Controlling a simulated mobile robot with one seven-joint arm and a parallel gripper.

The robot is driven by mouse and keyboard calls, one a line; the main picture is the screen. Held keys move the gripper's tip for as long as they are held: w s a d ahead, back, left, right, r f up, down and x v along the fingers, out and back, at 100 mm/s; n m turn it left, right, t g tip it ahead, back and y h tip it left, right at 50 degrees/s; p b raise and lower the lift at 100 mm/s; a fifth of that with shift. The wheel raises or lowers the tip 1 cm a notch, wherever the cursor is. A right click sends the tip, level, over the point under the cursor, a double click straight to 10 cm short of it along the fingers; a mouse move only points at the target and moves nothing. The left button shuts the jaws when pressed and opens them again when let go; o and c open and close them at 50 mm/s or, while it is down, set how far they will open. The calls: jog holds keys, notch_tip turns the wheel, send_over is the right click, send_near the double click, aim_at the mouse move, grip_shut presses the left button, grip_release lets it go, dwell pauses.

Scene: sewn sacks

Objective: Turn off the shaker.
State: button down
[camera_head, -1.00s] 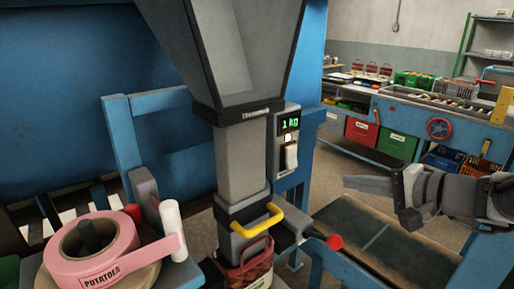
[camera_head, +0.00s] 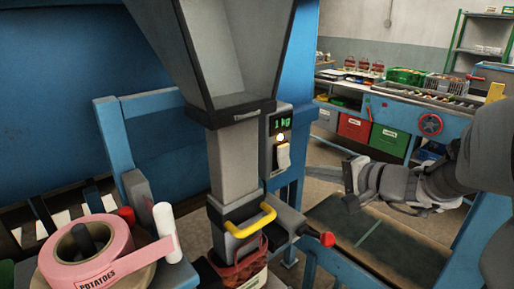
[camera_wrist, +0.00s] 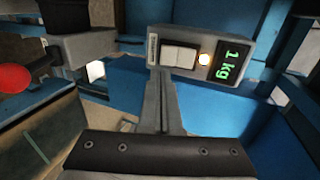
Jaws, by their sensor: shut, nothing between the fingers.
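The shaker's control box (camera_head: 281,139) is a grey panel on the blue frame, right of the chute. It has a green display reading 1 kg (camera_head: 284,123), a lit round lamp (camera_head: 280,138) and a white rocker switch (camera_head: 283,156). In the wrist view the switch (camera_wrist: 179,56) is left of the lamp (camera_wrist: 204,60) and display (camera_wrist: 229,61). My gripper (camera_head: 312,170) is shut and empty, pointing left towards the box from the right. In the wrist view its fingers (camera_wrist: 168,100) end just below the switch; I cannot tell whether they touch the box.
The weighing chute (camera_head: 235,165) with a yellow handle (camera_head: 250,222) stands left of the box, above a red net sack (camera_head: 238,262). A red knob (camera_head: 327,240) sticks out below. A pink POTATOES tape roll (camera_head: 88,252) is at front left. A dark conveyor (camera_head: 375,240) lies below my arm.

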aim_at(284, 156)
jog(key=x, duration=0.5)
jog(key=shift+w+a+f+p, duration=0.1)
jog(key=shift+w+a+p, duration=0.05)
jog(key=shift+w+p, duration=0.2)
jog(key=b, duration=0.3)
jog(key=shift+w+a+f+t, duration=0.15)
jog(key=shift+w+t, duration=0.05)
jog(key=shift+t, duration=0.1)
jog(key=shift+s+b, duration=0.1)
jog(key=shift+b, duration=0.2)
